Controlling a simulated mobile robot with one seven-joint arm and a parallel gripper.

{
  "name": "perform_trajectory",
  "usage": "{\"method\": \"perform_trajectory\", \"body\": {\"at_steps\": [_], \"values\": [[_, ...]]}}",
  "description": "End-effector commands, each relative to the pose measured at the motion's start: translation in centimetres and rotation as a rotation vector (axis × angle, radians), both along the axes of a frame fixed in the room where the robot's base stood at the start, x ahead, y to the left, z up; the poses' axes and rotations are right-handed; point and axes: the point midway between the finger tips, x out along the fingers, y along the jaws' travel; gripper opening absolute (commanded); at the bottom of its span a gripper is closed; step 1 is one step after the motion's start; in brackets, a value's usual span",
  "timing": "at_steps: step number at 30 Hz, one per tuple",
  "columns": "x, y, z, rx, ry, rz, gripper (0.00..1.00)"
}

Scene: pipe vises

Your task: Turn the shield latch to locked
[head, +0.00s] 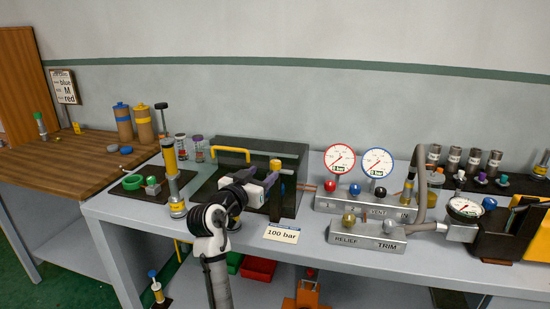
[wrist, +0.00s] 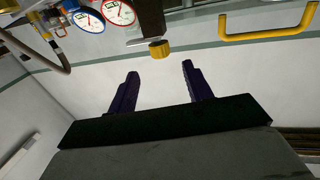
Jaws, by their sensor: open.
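The shield (head: 288,190) is a dark, see-through box on the grey bench, with a yellow bar handle (head: 231,150). The handle also shows at the top right of the wrist view (wrist: 268,35). The latch seems to be the yellow round knob (head: 276,164) on a dark upright at the shield's front. In the wrist view the yellow knob (wrist: 159,49) sits just beyond my fingertips, with a short grey piece beside it. My gripper (head: 263,178) is open near the knob. The wrist view shows nothing between its fingers (wrist: 160,70). I cannot tell the latch's setting.
A yellow-topped column (head: 169,160) stands left of my arm. Right of the shield are a grey valve block (head: 365,208), two gauges (head: 340,159) and a RELIEF/TRIM block (head: 366,237). A "100 bar" card (head: 282,234) lies at the bench's front edge.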

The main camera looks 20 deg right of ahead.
Motion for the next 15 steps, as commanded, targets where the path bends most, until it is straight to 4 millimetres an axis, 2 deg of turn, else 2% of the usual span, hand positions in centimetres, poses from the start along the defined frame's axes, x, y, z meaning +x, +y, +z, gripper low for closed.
{"method": "perform_trajectory", "body": {"at_steps": [7,15], "values": [[3.7,-4.1,0.5,-0.001,0.001,-0.001,0.5],[6.7,-7.0,0.3,-0.001,0.0,0.003,0.5]]}}
